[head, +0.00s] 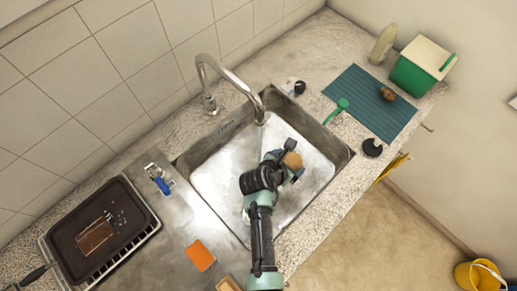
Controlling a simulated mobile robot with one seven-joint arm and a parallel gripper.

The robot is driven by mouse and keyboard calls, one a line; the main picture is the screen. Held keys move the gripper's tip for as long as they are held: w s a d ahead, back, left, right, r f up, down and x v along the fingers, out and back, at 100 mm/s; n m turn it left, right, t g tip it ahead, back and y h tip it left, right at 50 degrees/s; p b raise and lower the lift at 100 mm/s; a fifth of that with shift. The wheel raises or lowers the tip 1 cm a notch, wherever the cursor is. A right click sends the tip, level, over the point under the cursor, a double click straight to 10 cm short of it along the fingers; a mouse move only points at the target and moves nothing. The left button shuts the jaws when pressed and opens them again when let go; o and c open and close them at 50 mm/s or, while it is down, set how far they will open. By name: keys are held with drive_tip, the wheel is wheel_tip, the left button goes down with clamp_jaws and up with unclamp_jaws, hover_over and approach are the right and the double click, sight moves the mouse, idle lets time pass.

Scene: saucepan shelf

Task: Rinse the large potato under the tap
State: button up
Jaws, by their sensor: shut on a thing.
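The large potato (292,160) is brown and is held in my gripper (288,158) over the sink (215,180). My gripper is shut on it, and the gripper and wrist hide part of it. The curved metal tap (228,75) stands at the back edge of the sink. A thin stream of water (260,138) seems to fall from its spout, to the left of the potato. The potato looks apart from the stream. A smaller brown potato-like thing (387,93) lies on the teal mat (362,112) to the right.
A dark tray (70,215) on a rack stands at the left. An orange sponge (199,255) lies on the front drainer. A green brush (340,106), a dark round thing (372,147) and a green bin (415,75) are at the right.

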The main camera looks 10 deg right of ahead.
idle(0.3)
drive_tip(key=r+p, duration=0.1)
drive_tip(key=p, duration=0.1)
drive_tip(key=s+d+r+p, duration=0.1)
drive_tip(key=shift+s+d+r+p, duration=0.15)
drive_tip(key=shift+d+r+p, duration=0.1)
drive_tip(key=shift+r+p, duration=0.1)
drive_tip(key=shift+s+d+r+p, duration=0.3)
drive_tip(key=shift+d+p, duration=0.05)
drive_tip(key=shift+p, duration=0.25)
drive_tip(key=shift+f, duration=0.1)
